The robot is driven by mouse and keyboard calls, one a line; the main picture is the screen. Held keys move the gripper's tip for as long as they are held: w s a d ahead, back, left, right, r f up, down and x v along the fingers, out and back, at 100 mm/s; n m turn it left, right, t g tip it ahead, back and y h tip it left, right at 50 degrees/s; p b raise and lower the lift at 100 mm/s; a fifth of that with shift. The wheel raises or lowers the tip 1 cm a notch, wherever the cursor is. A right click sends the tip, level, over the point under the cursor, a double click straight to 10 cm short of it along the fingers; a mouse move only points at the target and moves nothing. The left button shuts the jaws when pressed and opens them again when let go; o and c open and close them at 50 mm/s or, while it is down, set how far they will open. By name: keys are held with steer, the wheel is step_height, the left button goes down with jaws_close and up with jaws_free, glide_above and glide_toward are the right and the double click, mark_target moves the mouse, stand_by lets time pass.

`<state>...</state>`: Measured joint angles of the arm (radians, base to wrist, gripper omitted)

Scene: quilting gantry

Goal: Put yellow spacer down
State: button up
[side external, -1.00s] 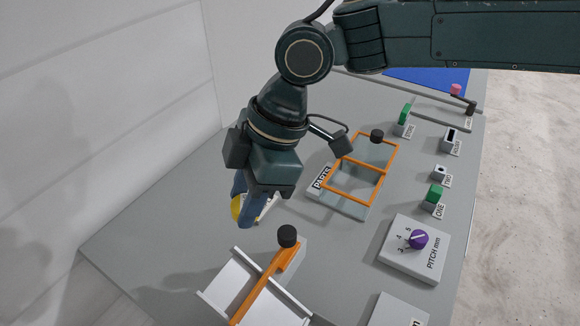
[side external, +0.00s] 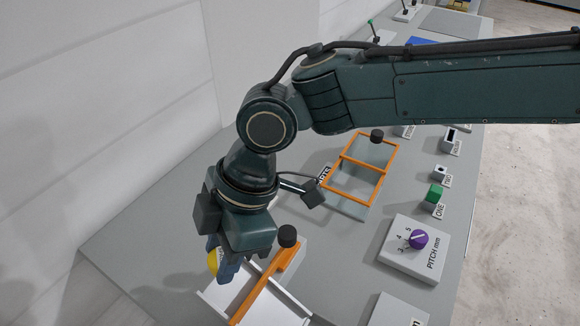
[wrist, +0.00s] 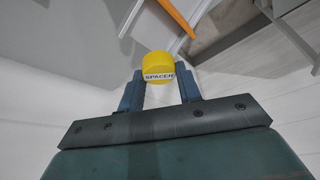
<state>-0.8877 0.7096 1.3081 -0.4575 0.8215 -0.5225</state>
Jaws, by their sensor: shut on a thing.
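The yellow spacer (wrist: 158,66) is a short round piece with its name printed on a white band. My gripper (wrist: 160,85) is shut on it, with one blue finger at each side in the wrist view. In the side external view my gripper (side external: 222,268) points down near the front left of the grey table, and only a yellow edge of the spacer (side external: 213,262) shows beside the fingers. The rest of it is hidden behind them. I cannot tell how high it is above the surface.
A white tray (side external: 290,306) with an orange bar (side external: 258,294) and black knob (side external: 287,236) lies just right of my gripper. An orange-framed parts box (side external: 345,208) stands further back. A purple pitch dial (side external: 419,239) and green button (side external: 435,193) are at right.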

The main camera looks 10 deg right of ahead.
steer(key=shift+f, duration=2.1)
steer(key=shift+f, duration=0.25)
steer(key=o, duration=1)
steer(key=shift+c, duration=0.2)
steer(key=shift+r, duration=0.15)
steer(key=shift+w+d+r, duration=0.1)
steer(key=shift+d+r, duration=0.05)
steer(key=shift+r, duration=0.3)
steer(key=s+v, duration=0.1)
steer(key=v, duration=1)
steer(key=shift+w, duration=0.5)
steer(key=shift+d+r, duration=0.15)
steer(key=shift+d, duration=0.05)
